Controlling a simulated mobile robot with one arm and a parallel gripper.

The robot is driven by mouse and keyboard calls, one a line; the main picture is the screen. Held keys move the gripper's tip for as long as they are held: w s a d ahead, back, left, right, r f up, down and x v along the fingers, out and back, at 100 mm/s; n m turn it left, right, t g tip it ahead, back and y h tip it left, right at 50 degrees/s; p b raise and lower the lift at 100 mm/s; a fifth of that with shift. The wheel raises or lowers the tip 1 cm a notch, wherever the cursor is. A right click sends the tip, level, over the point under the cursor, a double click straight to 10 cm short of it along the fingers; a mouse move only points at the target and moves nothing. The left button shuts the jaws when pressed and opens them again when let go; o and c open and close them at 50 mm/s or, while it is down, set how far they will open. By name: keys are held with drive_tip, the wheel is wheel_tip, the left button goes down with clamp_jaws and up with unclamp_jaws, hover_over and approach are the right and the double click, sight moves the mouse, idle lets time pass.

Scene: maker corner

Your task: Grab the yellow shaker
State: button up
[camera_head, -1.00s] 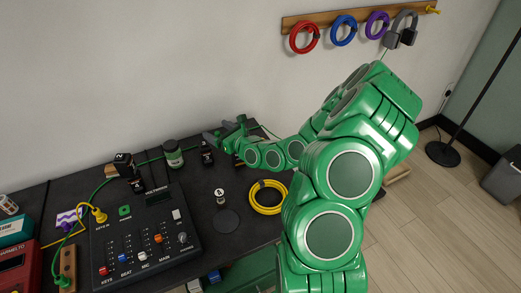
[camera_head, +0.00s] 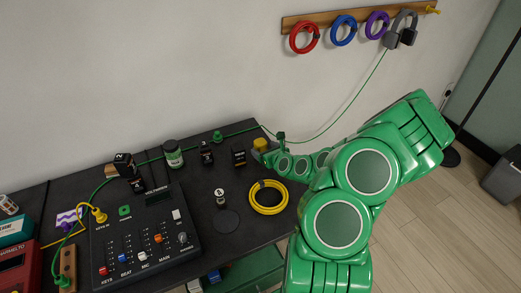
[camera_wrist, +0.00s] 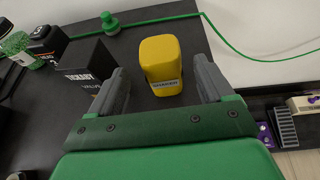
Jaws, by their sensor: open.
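The yellow shaker (camera_head: 260,144) stands at the back right end of the dark table. In the wrist view the yellow shaker (camera_wrist: 161,62) is upright, a rounded yellow block with a dark label reading SHAKER. My gripper (camera_wrist: 161,82) is open, one grey finger on each side of the shaker, with dark gaps showing between. The fingertips reach about level with the shaker's near part; contact is not visible. In the head view my gripper (camera_head: 270,150) is small and close beside the shaker, its fingers mostly hidden.
A black TICKADY box (camera_wrist: 88,66) stands close left of my left finger. A green knob-like object (camera_wrist: 110,22) and green cable (camera_wrist: 165,18) lie behind. A yellow cable coil (camera_head: 268,197) lies in front. The table's right edge is near the shaker.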

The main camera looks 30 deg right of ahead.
drive_tip(key=shift+x, duration=3.3)
drive_tip(key=shift+d+f, duration=0.1)
drive_tip(key=shift+d, duration=0.05)
drive_tip(key=shift+c, duration=0.5)
drive_tip(key=c, duration=1)
